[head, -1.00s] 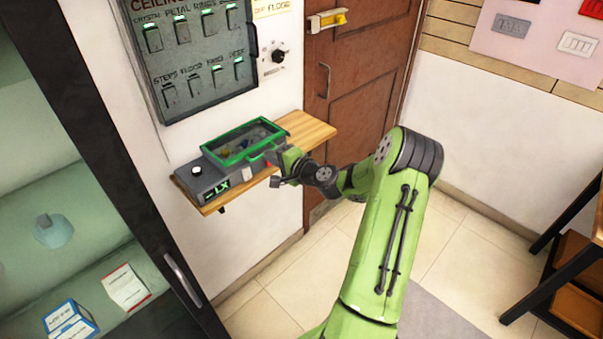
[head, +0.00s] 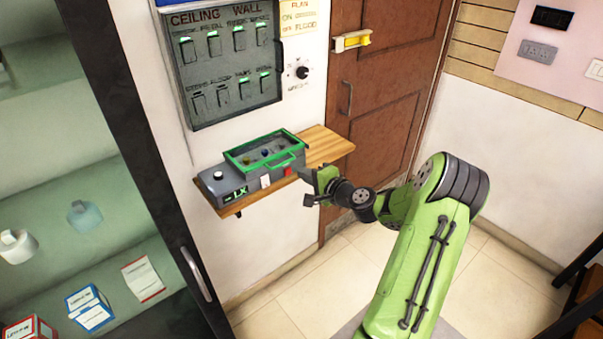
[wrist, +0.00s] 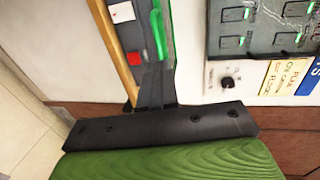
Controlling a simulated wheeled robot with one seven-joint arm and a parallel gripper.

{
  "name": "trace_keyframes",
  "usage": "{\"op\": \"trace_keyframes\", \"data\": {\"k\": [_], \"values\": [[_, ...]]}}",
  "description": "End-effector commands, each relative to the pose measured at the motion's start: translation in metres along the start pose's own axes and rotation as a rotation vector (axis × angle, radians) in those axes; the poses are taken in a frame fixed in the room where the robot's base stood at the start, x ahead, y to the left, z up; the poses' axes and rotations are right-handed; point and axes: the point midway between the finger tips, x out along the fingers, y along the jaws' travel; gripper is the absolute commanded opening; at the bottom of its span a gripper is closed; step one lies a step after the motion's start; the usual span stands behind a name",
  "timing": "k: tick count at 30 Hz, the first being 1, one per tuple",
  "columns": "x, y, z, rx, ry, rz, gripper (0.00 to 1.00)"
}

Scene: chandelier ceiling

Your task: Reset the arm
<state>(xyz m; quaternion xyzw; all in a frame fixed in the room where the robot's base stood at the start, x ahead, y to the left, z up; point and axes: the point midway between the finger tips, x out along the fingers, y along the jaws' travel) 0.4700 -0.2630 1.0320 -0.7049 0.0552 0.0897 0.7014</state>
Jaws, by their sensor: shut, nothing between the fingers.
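My gripper (head: 313,190) is shut and empty, at the end of my green arm. It hangs in front of the wooden wall shelf, just right of the grey box (head: 222,191). In the wrist view, my gripper's fingers (wrist: 154,85) are together, and a dark bracket fills the lower middle. The box has a green-framed clear lid (head: 262,150) with a green handle, and the lid looks closed. I cannot tell from the head view how far the fingers are from the shelf edge.
The wooden shelf (head: 325,146) is bare at its right end. A switch panel (head: 222,68) and a dial (head: 301,72) are on the wall above. A brown door (head: 385,100) stands behind my arm. A glass cabinet (head: 150,150) is at left. Floor shows below the shelf.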

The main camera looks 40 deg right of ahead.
Motion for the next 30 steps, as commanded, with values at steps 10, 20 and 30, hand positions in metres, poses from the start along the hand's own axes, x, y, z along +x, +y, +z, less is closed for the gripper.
{"op": "trace_keyframes", "data": {"k": [10, 20, 30], "values": [[-0.062, 0.001, -0.002, 0.001, 0.004, 0.002, 0.0], [-0.071, 0.0, 0.0, -0.001, 0.001, 0.001, 0.0], [-0.067, -0.015, 0.17, -0.627, -0.438, 0.39, 0.0]]}}
